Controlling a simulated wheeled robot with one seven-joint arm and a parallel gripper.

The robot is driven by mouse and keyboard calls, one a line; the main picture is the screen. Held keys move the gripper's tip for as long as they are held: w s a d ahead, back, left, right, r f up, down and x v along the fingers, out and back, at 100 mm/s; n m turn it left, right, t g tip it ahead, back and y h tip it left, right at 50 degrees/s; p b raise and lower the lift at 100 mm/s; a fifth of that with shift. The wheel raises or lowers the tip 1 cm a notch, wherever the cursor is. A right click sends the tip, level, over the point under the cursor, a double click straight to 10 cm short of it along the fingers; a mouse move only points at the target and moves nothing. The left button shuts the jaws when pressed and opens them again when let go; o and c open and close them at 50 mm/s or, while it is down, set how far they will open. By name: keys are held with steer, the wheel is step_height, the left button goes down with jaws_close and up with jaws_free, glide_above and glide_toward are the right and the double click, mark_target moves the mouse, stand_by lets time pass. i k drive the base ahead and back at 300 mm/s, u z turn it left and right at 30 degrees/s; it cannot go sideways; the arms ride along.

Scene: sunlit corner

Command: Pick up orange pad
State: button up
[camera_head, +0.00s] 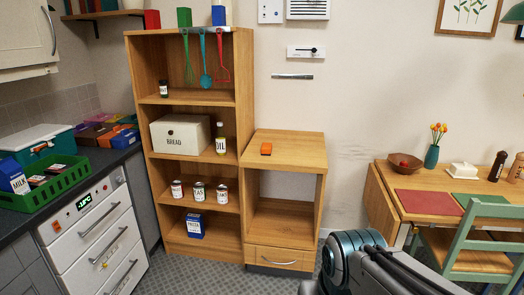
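A small orange pad (266,149) lies on the bare wooden top of the low cabinet (302,143), near its left side beside the tall shelf. My arm shows at the bottom right as a grey and dark link with a round joint. My gripper is not visible in this view. Nothing covers the pad.
A tall shelf (244,105) with cans, a bread box (181,135) and an oil bottle (221,139) stands left of the cabinet. A dining table (385,199) and green chair (464,247) stand right. A counter with a green crate (44,189) is left. Floor shows in front of the shelf.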

mark_target(266, 147)
steer(key=z, duration=0.05)
steer(key=k, duration=0.5)
steer(key=u, duration=0.85)
steer(key=i, duration=3.2)
steer(key=z, duration=1.7)
steer(key=i, duration=0.8)
steer(key=z, duration=0.75)
